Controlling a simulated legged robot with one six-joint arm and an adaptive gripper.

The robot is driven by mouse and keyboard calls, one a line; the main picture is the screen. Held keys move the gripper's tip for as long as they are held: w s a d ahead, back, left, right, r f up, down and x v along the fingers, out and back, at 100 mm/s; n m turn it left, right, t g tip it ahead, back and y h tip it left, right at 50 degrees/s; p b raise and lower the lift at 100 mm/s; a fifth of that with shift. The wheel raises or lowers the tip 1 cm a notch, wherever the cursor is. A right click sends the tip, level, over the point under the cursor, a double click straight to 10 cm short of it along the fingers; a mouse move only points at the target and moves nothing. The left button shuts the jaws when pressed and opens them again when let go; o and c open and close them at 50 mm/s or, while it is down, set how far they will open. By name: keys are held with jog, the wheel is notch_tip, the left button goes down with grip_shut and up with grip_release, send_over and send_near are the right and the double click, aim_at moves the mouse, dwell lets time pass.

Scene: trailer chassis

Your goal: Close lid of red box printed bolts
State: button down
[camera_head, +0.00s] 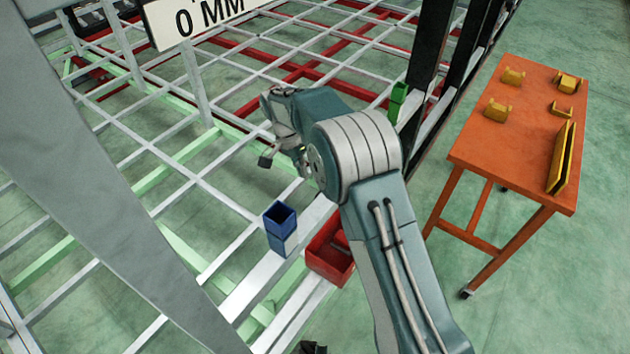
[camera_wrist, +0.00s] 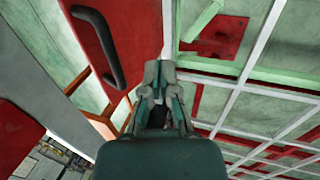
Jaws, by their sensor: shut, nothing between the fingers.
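The red box (camera_head: 322,262) sits on the pale chassis beam, beside my arm in the head view. Its top looks open and something small and grey shows inside; my arm hides part of its right side. In the wrist view a red panel with a dark handle (camera_wrist: 101,47) is at the upper left; it may be the lid, but I cannot tell. My gripper (camera_head: 266,161) is beyond the box, over the chassis grid, apart from the box. In the wrist view my gripper (camera_wrist: 158,68) is shut and empty, right of the red panel. No bolts print is readable.
A blue open bin (camera_head: 281,232) stands on the beam left of the red box. An orange table (camera_head: 520,140) with several yellow parts is at right. A white "0 MM" sign (camera_head: 205,20) is at the top.

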jog(key=shift+s+d+f, duration=0.25)
jog(key=shift+s+d, duration=0.15)
jog(key=shift+d, duration=0.25)
jog(key=shift+s+d+f, duration=0.25)
jog(key=shift+s+d, duration=0.1)
jog(key=shift+d, duration=0.25)
jog(key=shift+s+d+f, duration=0.25)
jog(key=shift+s+d, duration=0.15)
jog(key=shift+d, duration=0.25)
